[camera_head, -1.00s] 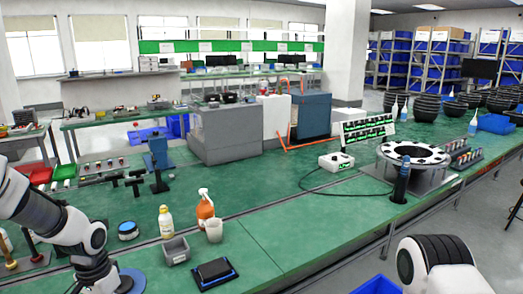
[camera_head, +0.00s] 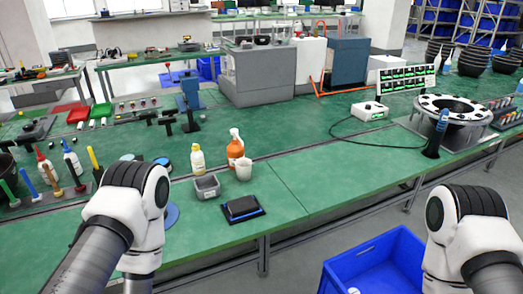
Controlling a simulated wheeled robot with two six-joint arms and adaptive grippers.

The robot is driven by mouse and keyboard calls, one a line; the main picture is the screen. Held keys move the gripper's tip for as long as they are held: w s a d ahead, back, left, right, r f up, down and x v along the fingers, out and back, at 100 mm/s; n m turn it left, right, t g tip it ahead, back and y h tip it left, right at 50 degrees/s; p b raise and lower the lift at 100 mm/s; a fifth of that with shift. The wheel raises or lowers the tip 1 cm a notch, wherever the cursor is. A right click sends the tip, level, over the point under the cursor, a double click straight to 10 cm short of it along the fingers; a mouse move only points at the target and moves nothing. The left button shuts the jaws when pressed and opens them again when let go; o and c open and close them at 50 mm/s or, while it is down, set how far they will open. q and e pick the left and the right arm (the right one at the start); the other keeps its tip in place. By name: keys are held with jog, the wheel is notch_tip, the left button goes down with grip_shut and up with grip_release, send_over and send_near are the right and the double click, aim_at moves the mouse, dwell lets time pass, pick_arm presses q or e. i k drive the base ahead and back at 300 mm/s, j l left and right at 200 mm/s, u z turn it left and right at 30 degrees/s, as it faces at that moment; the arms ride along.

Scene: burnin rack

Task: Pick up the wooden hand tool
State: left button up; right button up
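Several upright hand tools with coloured handles stand in a holder at the left of the bench. My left arm's white joint is just right of and in front of this holder, and my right arm is at the lower right above a blue crate. Neither gripper's fingers show in this view.
A blue crate (camera_head: 345,272) is below the front edge. Green bench surface (camera_head: 300,165) is clear to the right.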

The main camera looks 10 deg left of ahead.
aim_at(58, 192)
jog(key=u, duration=1.65)
jog(key=z, duration=0.25)
